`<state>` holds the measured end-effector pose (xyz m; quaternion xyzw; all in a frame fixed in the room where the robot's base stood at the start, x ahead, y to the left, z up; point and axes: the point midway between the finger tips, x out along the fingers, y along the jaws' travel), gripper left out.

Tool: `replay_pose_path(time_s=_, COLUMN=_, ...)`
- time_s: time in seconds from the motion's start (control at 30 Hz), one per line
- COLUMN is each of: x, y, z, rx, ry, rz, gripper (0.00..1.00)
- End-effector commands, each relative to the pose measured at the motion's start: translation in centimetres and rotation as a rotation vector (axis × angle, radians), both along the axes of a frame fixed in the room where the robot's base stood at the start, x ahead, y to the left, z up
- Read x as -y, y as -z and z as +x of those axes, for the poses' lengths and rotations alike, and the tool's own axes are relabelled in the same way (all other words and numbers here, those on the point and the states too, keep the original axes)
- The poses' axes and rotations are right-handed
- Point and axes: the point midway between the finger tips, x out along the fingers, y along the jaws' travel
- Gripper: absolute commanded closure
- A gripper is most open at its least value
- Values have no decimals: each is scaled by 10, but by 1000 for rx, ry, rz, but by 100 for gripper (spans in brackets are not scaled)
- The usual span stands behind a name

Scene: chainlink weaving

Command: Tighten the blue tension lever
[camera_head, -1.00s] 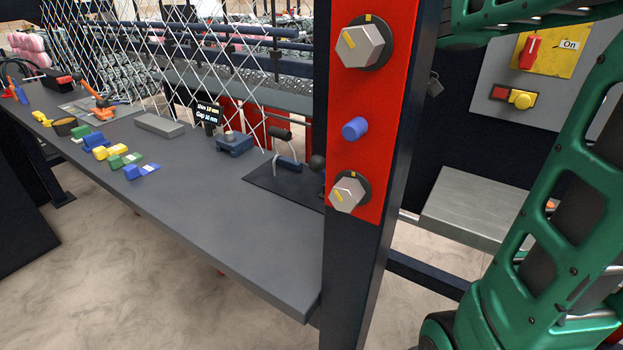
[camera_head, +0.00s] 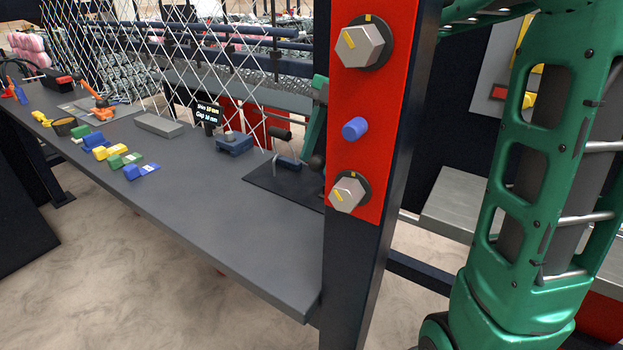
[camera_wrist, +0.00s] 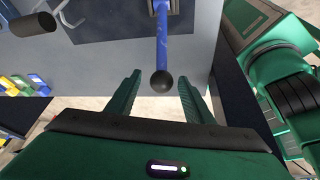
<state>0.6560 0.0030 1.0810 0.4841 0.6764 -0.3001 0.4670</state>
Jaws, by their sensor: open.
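The blue tension lever (camera_wrist: 162,38) shows in the wrist view as a blue bar with a black ball knob (camera_wrist: 163,81) at its near end. In the head view only its dark knob (camera_head: 317,162) shows beside the red post panel; the rest is hidden behind the post. My gripper (camera_wrist: 158,80) is open, with one green finger on each side of the knob in the wrist view. I cannot tell whether the fingers touch it. In the head view the gripper is mostly hidden behind the post.
The red panel (camera_head: 375,95) with grey dials and a blue button stands on a dark post close to my arm. A black-gripped hooked handle (camera_head: 281,133) stands left of the lever. Coloured blocks (camera_head: 100,148) lie further left. The front of the grey bench (camera_head: 230,215) is clear.

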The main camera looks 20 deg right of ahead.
Motion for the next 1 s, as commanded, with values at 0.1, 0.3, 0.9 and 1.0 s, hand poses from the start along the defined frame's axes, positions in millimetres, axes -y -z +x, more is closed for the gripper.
replay_pose_path(time_s=0.1, x=-8, y=18, z=-3, rx=-4, ry=0, rz=1, gripper=53)
replay_pose_path(time_s=0.3, x=-18, y=43, z=-5, rx=-2, ry=0, rz=0, gripper=53)
replay_pose_path(time_s=0.9, x=-22, y=55, z=-6, rx=0, ry=1, rz=-1, gripper=79)
replay_pose_path(time_s=1.0, x=-22, y=55, z=-5, rx=2, ry=2, rz=0, gripper=100)
